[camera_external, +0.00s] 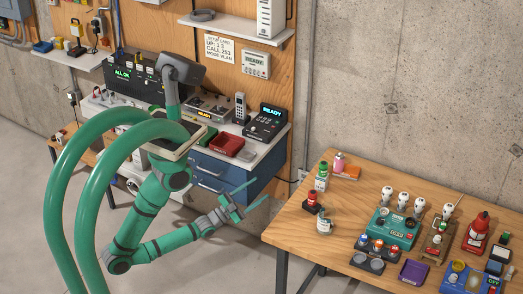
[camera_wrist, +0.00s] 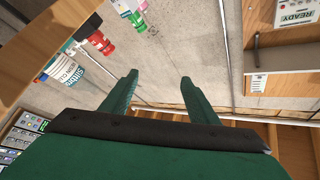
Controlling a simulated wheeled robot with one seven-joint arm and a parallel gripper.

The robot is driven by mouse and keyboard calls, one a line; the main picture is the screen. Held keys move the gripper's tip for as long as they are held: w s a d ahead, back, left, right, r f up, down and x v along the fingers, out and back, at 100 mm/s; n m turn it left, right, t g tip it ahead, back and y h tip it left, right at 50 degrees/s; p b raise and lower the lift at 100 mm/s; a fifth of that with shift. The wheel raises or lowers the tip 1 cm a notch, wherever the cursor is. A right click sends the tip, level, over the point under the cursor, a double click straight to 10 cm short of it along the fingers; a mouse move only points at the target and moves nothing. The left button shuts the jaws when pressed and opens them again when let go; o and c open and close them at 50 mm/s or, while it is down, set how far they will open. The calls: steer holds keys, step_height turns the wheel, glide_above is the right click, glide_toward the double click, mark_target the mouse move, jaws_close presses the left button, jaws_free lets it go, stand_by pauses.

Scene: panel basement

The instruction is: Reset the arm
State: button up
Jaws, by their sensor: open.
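My arm is green with dark joints in the external view, bent low with its forearm reaching right. My gripper (camera_external: 246,199) hangs in the air in the gap between the blue-drawer workbench and the wooden table. Its two green fingers are spread apart with nothing between them. In the wrist view the open gripper (camera_wrist: 160,88) shows both fingers apart, with concrete wall behind them and nothing held.
The wooden table (camera_external: 285,226) at the right carries bottles, a teal device (camera_external: 388,230) and a red bottle (camera_external: 476,232). The workbench (camera_external: 262,165) behind my arm holds a red tray (camera_external: 227,145) and consoles. Open floor lies left and below.

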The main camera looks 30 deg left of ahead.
steer(key=s+a+f+n+g+y, duration=0.2)
steer(key=s+a+f+n+y, duration=0.4)
steer(key=a+n, duration=0.1)
steer(key=s+a+f+n+g+y, duration=0.2)
steer(key=s+a+f+n+y, duration=0.3)
steer(key=a, duration=0.4)
steer(key=shift+s+a+f+n+y, duration=0.15)
steer(key=shift+s+f+n+y, duration=0.3)
steer(key=shift+n, duration=0.75)
steer(key=shift+o, duration=0.4)
steer(key=shift+s+r, duration=0.1)
steer(key=shift+r, duration=0.05)
